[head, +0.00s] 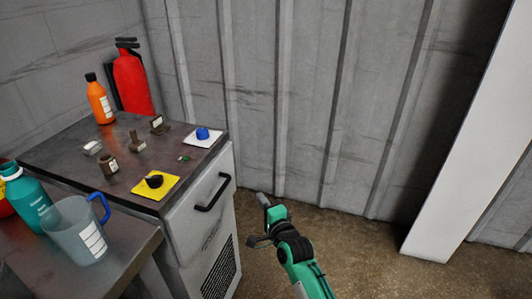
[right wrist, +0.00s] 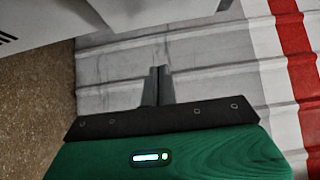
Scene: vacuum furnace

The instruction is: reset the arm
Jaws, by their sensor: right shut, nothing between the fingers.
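My right gripper (head: 263,199) is in the head view, at the end of my green arm, right of the cabinet and in front of the corrugated wall. In the right wrist view its two fingers (right wrist: 158,72) lie together, shut with nothing between them. It is apart from the cabinet and touches nothing that I can see. My left gripper is not in view.
The grey cabinet (head: 200,188) has a black handle (head: 213,193). On its top are an orange bottle (head: 99,101), a blue item on a white pad (head: 203,136), a yellow pad (head: 165,188) and small parts. A jug (head: 75,235) stands front left. Floor (head: 375,265) right is clear.

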